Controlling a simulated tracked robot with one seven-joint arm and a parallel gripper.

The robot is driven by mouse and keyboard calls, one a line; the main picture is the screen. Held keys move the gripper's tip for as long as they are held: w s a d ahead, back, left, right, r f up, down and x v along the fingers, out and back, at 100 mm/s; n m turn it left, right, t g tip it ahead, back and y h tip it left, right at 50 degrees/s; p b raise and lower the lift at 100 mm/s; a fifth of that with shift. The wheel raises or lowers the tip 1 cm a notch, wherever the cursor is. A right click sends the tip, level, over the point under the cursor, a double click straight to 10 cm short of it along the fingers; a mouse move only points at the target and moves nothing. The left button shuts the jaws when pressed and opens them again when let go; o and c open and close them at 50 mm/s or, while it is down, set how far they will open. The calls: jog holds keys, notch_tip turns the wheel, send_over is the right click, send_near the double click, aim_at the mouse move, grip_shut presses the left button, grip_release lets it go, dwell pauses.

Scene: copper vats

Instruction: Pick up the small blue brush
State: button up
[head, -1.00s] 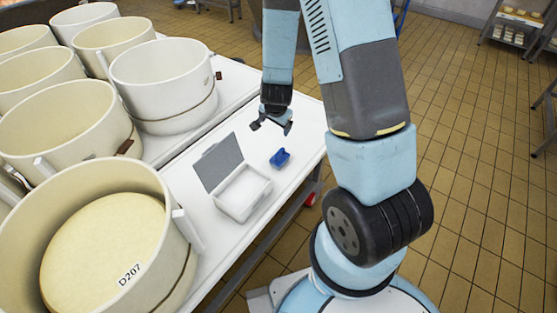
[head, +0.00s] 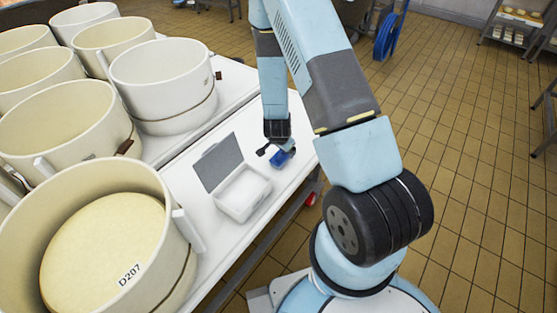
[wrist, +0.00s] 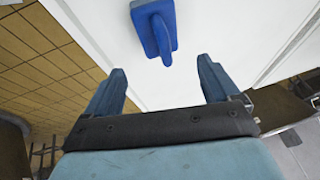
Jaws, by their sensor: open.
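The small blue brush (head: 277,160) lies on the white table top (head: 262,215), to the right of an open white box. In the wrist view the brush (wrist: 154,28) shows as a flat blue block with a raised handle, at the top centre. My gripper (head: 276,150) is directly above and beside the brush in the head view and partly covers it. In the wrist view my gripper (wrist: 161,78) has its two fingers wide apart, with bare white table between them. The brush lies beyond the fingertips and is not between them.
The open white box (head: 243,193) with its grey lid (head: 217,163) stands left of the brush. Several large cream vats (head: 165,80) fill the table's left side. The table's right edge is close to the brush, with tiled floor (head: 470,190) beyond.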

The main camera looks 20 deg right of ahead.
aim_at(283, 153)
jog(key=shift+x, duration=3.6)
jog(key=shift+a, duration=0.1)
jog(key=c, duration=1.2)
jog(key=shift+r, duration=0.1)
